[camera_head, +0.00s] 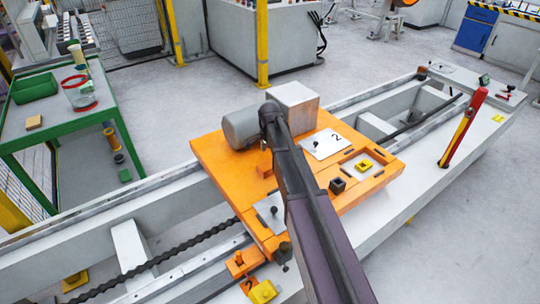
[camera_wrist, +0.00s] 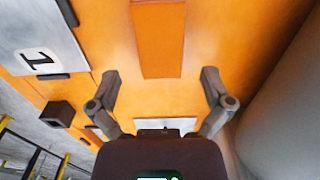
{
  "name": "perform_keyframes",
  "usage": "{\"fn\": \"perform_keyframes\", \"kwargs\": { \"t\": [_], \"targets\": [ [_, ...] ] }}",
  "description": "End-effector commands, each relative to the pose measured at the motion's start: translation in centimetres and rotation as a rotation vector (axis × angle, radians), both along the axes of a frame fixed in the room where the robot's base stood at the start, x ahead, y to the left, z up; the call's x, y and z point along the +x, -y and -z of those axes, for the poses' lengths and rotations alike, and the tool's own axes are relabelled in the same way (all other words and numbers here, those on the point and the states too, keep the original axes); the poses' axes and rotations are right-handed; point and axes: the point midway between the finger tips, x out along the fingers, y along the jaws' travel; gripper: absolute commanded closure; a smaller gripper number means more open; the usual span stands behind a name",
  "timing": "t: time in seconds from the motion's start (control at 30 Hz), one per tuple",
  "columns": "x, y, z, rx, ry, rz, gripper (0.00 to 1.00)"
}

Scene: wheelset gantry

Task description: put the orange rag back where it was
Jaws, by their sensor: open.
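My gripper (camera_wrist: 160,75) is open in the wrist view, its two fingers wide apart over the orange carriage plate (camera_wrist: 105,25), with nothing between them. I cannot make out an orange rag for sure in either view. A raised orange strip (camera_wrist: 158,38) lies on the plate just beyond my fingertips; it looks straight-edged and of the same colour. In the head view my arm crosses the orange carriage plate (camera_head: 218,160) and hides part of it. A small orange block (camera_head: 265,170) shows left of the arm. My gripper is hidden in the head view.
A grey cylinder (camera_head: 243,128) and a pale box (camera_head: 293,103) stand on the plate's back; the cylinder is close at right in the wrist view (camera_wrist: 285,110). A small dark box (camera_head: 338,185) and yellow piece (camera_head: 365,165) are right. A green cart (camera_head: 100,117) stands left.

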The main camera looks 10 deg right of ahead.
Motion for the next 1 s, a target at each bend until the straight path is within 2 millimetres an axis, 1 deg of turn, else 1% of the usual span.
{"fn": "perform_keyframes", "kwargs": {
  "t": [0.03,0.6,0.8,1.0],
  "targets": [
    [0.0,0.0,-0.9,0.000,0.000,0.000,0.00],
    [0.0,0.0,-5.5,0.000,0.000,0.000,0.00],
    [0.0,0.0,-6.6,0.000,0.000,0.000,0.00],
    [0.0,0.0,-7.0,0.000,0.000,0.000,0.00]
  ]
}}
